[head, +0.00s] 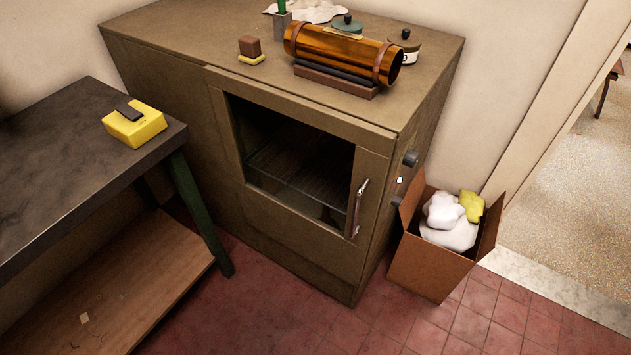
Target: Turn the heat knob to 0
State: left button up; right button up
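A dark round knob (410,158) sticks out from the right side of the brown oven cabinet (225,145), near its upper front. A small pale spot (399,180) shows just below it, and a second dark part (397,200) lower down is partly hidden by the cardboard box. The knob is seen nearly edge-on, so no numbers or setting can be read. The cabinet has a front glass door (300,155) with an upright handle (358,207); the door looks closed. Neither of my grippers is in view.
An open cardboard box (425,268) with white and yellow cloths stands against the cabinet's right side, below the knob. A dark workbench (75,190) stands at left. A copper cylinder (335,52) lies on top of the cabinet. Red tiled floor (270,310) is clear in front.

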aim_at(411, 158)
jog(key=z, duration=0.6)
jog(key=l+u, duration=0.1)
jog(key=u, duration=0.6)
jog(key=i+l+u, duration=0.15)
jog(key=l+u, duration=0.25)
jog(key=l, duration=0.25)
jog(key=l+u, duration=0.45)
jog(key=l, duration=0.2)
jog(key=l+u, duration=0.4)
jog(key=l, duration=0.3)
